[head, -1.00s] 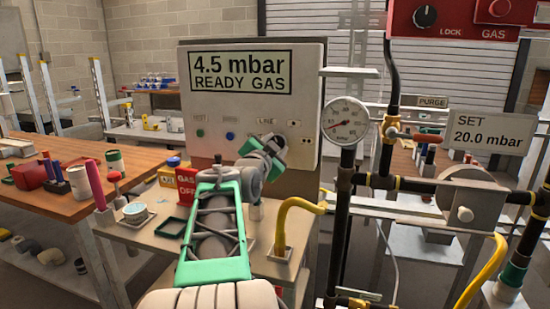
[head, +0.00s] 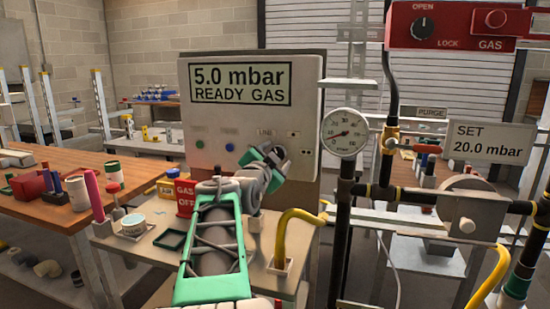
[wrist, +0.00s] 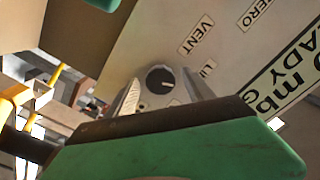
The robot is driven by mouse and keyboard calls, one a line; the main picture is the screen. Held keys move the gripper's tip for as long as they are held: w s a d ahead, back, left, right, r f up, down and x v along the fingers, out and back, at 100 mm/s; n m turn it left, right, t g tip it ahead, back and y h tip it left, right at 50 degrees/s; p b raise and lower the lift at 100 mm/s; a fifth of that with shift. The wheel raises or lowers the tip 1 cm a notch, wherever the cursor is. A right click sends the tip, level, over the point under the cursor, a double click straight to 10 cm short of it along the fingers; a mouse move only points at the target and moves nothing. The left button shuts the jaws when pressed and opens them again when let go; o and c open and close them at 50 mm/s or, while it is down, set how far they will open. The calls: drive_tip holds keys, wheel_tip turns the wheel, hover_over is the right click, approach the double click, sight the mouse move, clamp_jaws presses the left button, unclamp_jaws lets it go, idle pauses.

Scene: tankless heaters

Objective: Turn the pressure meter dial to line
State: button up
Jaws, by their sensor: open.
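The pressure meter is a pale panel (head: 215,130) whose display (head: 240,84) reads 5.0 mbar, READY GAS. In the wrist view its dial (wrist: 159,79) is a round black knob with a short white mark pointing to the right. The VENT label (wrist: 196,36) and a cut-off label starting "LI" (wrist: 208,68) lie up and right of the dial. My gripper (head: 270,155) is at the panel's lower right, below the LINE label, and largely hides the dial there. In the wrist view its open fingers stand either side of the dial; contact is unclear.
A round gauge (head: 344,132) on black pipework stands just right of the panel. A yellow hose (head: 296,217) rises below my gripper. A red gas box (head: 455,25) and a SET 20.0 mbar sign (head: 491,143) are at right. A cluttered wooden bench (head: 70,215) is at left.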

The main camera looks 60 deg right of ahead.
drive_tip(key=shift+a, duration=0.1)
drive_tip(key=s+a, duration=0.1)
drive_tip(key=a, duration=0.6)
drive_tip(key=shift+a, duration=0.3)
drive_tip(key=shift+s, duration=0.1)
